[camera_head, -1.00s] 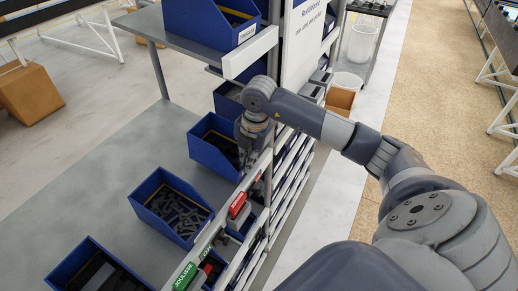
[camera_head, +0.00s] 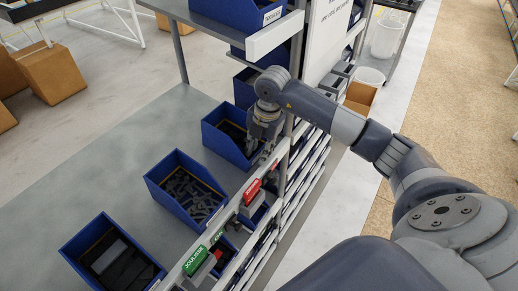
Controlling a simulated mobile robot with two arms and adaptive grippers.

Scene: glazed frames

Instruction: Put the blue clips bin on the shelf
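Several blue bins stand on a grey surface, and I cannot read which one is the clips bin. One blue bin (camera_head: 158,186) holds many small grey pieces that could be clips. Another blue bin (camera_head: 207,137) with dark contents stands behind it. My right gripper (camera_head: 262,146) points down at the right edge of this rear bin, beside the pale rail. Its fingers are small and partly hidden, so I cannot tell whether they are open or touch the bin. My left gripper is out of view.
A blue bin (camera_head: 75,262) with dark parts stands at the front left. A pale rail (camera_head: 215,232) with red and green labels runs along the surface's right edge. An upper shelf (camera_head: 277,36) carries another bin above. Cardboard boxes (camera_head: 52,76) stand on the floor at left.

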